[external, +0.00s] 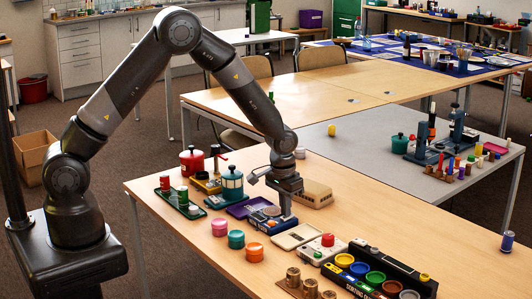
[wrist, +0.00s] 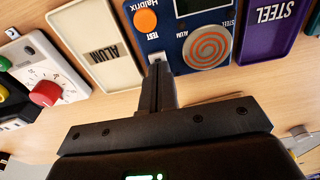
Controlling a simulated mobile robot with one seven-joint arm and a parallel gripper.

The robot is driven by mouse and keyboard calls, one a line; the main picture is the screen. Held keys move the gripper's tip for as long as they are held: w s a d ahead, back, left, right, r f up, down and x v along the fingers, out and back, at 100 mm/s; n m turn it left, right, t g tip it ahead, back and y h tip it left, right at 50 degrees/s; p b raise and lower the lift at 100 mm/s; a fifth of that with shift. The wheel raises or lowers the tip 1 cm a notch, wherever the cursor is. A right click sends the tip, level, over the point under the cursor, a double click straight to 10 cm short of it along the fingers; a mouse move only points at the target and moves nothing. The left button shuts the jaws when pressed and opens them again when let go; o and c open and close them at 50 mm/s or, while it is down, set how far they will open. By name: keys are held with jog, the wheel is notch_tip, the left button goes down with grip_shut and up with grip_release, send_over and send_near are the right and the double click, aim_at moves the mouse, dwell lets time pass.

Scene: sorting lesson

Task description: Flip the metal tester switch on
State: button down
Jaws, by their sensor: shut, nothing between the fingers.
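The metal tester is a dark blue box (wrist: 205,75) with an orange round button, a dark display and an orange-grey spiral pad, at the top middle of the wrist view. In the external view the tester (external: 262,219) sits on the near wooden table, partly behind my gripper. Its light switch plate (wrist: 157,57) is beside the TEST label. My gripper (wrist: 158,66) is shut and empty, its fingertips right at the switch plate. They hide part of it, so I cannot tell contact or the switch's position. In the external view my gripper (external: 287,215) points down over the tester.
A white box with a red knob (wrist: 45,93) is further left. Several coloured bowls stand in a black rack (external: 334,273).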

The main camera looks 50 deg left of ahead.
notch_tip(320, 180, up, 14)
jog(key=s, duration=0.2)
dwell(0.4)
jog(key=shift+f, duration=0.1)
jog(key=shift+w+t, duration=0.3)
jog(key=shift+w, duration=0.4)
jog(key=f, duration=0.4)
jog(key=w+f, duration=0.1)
jog(key=f, duration=0.4)
jog(key=w+f, duration=0.1)
jog(key=f, duration=0.3)
jog(key=shift+f, duration=0.4)
